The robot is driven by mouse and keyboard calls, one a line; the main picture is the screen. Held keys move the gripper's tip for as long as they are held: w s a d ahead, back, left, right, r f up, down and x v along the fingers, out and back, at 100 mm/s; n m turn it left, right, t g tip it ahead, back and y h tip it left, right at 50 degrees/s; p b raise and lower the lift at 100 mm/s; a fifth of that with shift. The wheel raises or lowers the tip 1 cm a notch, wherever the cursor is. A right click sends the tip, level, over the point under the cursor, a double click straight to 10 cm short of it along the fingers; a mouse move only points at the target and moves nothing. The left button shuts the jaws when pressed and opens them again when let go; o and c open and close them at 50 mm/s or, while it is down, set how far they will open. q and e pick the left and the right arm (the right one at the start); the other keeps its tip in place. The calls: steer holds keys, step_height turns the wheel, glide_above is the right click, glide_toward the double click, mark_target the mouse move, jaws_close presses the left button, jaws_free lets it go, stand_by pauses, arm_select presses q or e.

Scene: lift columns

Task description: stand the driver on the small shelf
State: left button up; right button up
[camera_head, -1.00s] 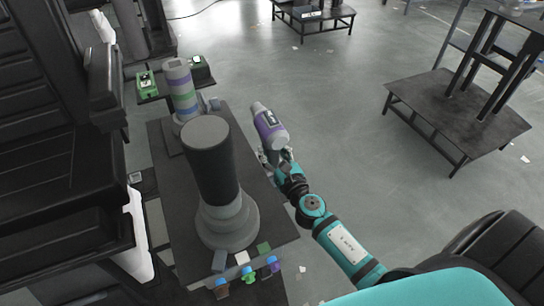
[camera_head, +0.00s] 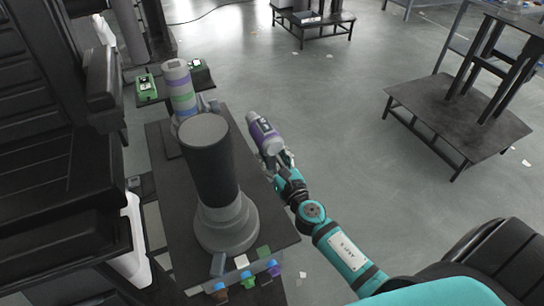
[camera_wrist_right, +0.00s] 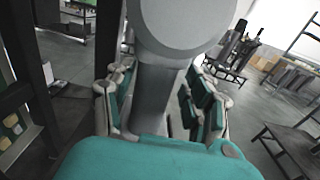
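The driver (camera_head: 264,134), a purple and grey tool with a dark label, is held in the air to the right of the big column, tilted up and left. My right gripper (camera_head: 279,161) is closed around its lower part. In the right wrist view the driver (camera_wrist_right: 158,85) is a plain grey shaft with a wide round end, between teal finger pads. A small dark shelf (camera_head: 150,98) with a green box sits beyond the columns at the upper left; I cannot tell whether it is the task's shelf. My left gripper is not in view.
A black column on a grey stepped base (camera_head: 228,230) stands on a dark platform (camera_head: 165,205). Small coloured knobs (camera_head: 247,280) line the near edge. Open floor lies to the right, before a low dark table (camera_head: 450,105).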

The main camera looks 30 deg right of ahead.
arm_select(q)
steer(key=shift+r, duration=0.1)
arm_select(e)
steer(key=shift+o, duration=0.3)
steer(key=shift+r, duration=0.15)
steer(key=shift+r+p, duration=0.35)
steer(key=shift+p, duration=0.15)
steer(key=shift+s+r, duration=0.15)
steer(key=shift+s, duration=0.1)
arm_select(q)
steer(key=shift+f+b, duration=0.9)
steer(key=shift+b, duration=0.4)
arm_select(e)
steer(key=s, duration=1.1)
steer(key=shift+s+a, duration=0.25)
steer(key=shift+a, duration=0.1)
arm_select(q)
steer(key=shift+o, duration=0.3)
